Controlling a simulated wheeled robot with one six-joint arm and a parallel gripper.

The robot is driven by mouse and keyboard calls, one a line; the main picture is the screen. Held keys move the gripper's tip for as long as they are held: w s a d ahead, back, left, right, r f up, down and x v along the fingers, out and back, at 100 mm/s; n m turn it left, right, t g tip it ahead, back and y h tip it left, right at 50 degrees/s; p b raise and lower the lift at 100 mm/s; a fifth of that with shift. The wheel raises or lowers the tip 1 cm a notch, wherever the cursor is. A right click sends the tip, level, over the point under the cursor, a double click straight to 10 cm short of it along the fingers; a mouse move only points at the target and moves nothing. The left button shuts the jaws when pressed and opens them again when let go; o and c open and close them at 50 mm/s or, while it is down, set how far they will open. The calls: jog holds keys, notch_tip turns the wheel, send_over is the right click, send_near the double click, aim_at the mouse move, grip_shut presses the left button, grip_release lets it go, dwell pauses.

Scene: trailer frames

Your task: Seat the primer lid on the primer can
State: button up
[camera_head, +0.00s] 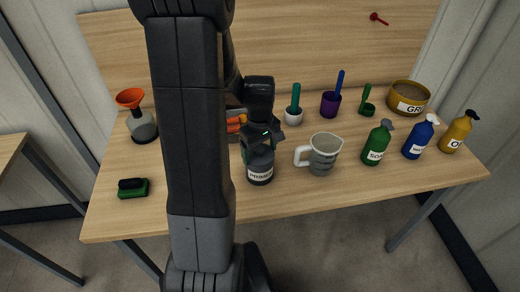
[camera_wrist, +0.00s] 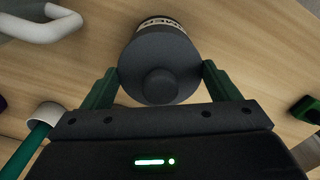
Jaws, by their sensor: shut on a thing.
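The primer can (camera_head: 260,174), a dark can with a white label, stands upright on the table near its front middle. My gripper (camera_head: 259,143) is directly above it, pointing down. In the wrist view my gripper (camera_wrist: 160,67) has its two green fingers on either side of the round dark grey primer lid (camera_wrist: 160,68), which has a knob in its middle. It is shut on the lid. The can's label (camera_wrist: 161,22) shows past the lid's far edge, so the lid overlaps the can. Whether the lid touches the rim or is a little above it, I cannot tell.
A grey mug (camera_head: 323,154) with a white handle stands close right of the can. Green (camera_head: 376,146), blue (camera_head: 418,139) and yellow (camera_head: 456,134) bottles stand farther right. A bin with orange things (camera_head: 234,123) is behind, partly hidden by my arm.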

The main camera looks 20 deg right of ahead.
jog(key=shift+f, duration=0.25)
jog(key=o, duration=0.9)
jog(key=shift+r, duration=0.1)
notch_tip(320, 180, up, 14)
jog(key=shift+f+b, duration=0.1)
jog(key=shift+b, duration=0.5)
jog(key=shift+f, duration=0.15)
notch_tip(320, 180, down, 14)
jog(key=shift+r+p, duration=0.2)
jog(key=shift+p, duration=0.25)
jog(key=shift+r, duration=0.15)
